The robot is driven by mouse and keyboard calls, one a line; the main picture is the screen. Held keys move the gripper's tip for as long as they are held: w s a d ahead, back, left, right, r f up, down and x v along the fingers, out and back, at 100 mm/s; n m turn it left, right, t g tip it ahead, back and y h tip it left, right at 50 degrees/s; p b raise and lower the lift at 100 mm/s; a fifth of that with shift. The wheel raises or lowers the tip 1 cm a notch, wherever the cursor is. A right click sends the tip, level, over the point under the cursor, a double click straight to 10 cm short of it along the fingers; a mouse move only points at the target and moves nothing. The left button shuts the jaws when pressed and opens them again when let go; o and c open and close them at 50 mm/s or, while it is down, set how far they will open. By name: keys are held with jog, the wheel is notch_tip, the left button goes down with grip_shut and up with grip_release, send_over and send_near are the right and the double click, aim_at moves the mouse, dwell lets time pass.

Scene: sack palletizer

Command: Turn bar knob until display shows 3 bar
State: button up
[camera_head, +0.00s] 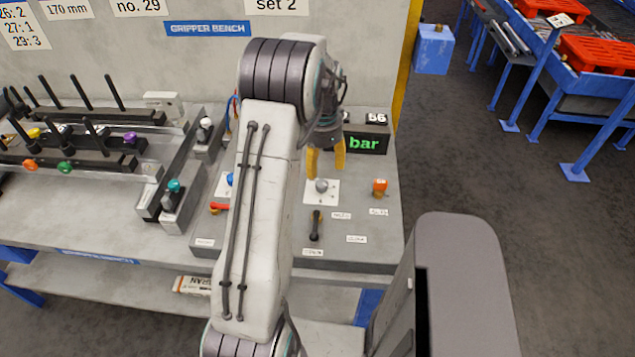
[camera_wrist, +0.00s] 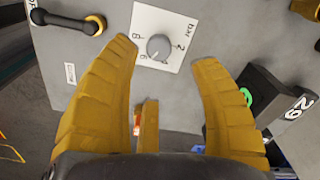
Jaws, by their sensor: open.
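The bar knob (camera_wrist: 159,47) is a round grey knob on a white square dial plate (camera_wrist: 180,20) marked with numbers and "bar". In the head view the knob (camera_head: 321,186) sits on the grey bench top. My gripper (camera_wrist: 165,55) has yellow fingers, spread apart and empty; in the head view it (camera_head: 326,172) hangs just above and behind the knob. In the wrist view the knob shows between the fingertips, and I cannot tell any contact. The black display (camera_head: 366,142) shows green "bar"; its number is hidden behind my arm.
A black lever (camera_head: 316,226) stands in front of the knob. An orange button (camera_head: 380,186) is to its right. A red-handled part (camera_head: 219,207) and black rails with rods (camera_head: 80,155) lie left. The bench top right of the knob is partly free.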

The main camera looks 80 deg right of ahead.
aim_at(322, 183)
jog(key=shift+a+m, duration=0.1)
jog(key=shift+m, duration=1.2)
jog(key=shift+f, duration=0.1)
jog(key=shift+f+p, duration=0.75)
jog(key=shift+f, duration=2.8)
jog(key=shift+o, duration=0.3)
grip_shut()
